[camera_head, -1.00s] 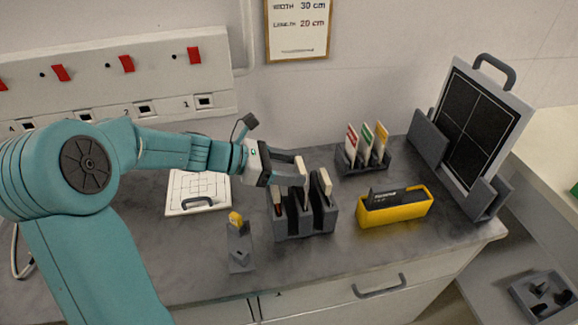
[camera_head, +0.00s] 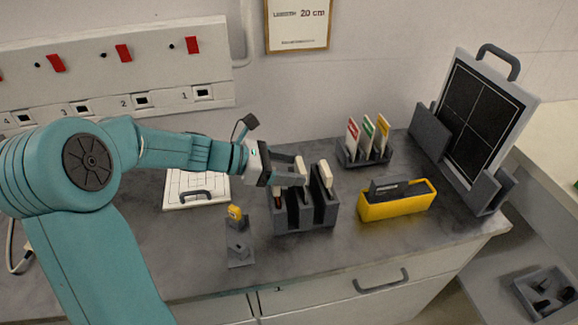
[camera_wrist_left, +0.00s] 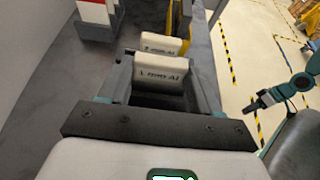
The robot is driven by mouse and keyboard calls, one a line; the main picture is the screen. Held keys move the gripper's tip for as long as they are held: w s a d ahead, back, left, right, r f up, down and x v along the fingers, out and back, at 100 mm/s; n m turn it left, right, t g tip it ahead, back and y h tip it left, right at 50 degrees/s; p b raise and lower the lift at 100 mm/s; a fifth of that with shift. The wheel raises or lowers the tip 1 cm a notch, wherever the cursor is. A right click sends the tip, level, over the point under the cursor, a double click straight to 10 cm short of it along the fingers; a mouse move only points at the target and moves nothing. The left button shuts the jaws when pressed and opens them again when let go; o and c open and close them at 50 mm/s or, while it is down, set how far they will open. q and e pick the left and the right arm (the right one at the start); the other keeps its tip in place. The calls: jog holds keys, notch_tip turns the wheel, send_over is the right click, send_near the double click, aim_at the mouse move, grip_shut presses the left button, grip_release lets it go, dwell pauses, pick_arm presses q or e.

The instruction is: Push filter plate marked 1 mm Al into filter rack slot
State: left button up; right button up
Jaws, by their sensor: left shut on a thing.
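The filter rack (camera_head: 306,220) is a dark grey block with upright slots on the grey counter. My left gripper (camera_head: 292,172) is over it, shut on the white filter plate (camera_head: 301,170). In the left wrist view this plate is marked 1 mm Al (camera_wrist_left: 160,76) and sits between the fingers, upright at the middle slot. Its lower part is hidden. A second white plate (camera_head: 326,177), marked 2 mm Al in the wrist view (camera_wrist_left: 163,44), stands in the slot to the right. A brown-edged plate (camera_head: 277,199) is in the left slot. My right gripper (camera_wrist_left: 262,102) shows small in the wrist view.
A rack (camera_head: 364,155) with red, green and yellow labelled plates stands behind. A yellow box (camera_head: 397,207) is to the right, a dark panel (camera_head: 483,120) farther right. A small stand with a yellow knob (camera_head: 236,214) is front left. A white board (camera_head: 196,202) lies behind it.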

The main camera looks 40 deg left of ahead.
pick_arm(q)
jog(key=shift+f+b, duration=0.6)
jog(key=shift+f, duration=0.2)
jog(key=o, duration=1.2)
jog(key=shift+s+a+r, duration=0.1)
jog(key=v, duration=1.6)
jog(key=shift+r, duration=0.1)
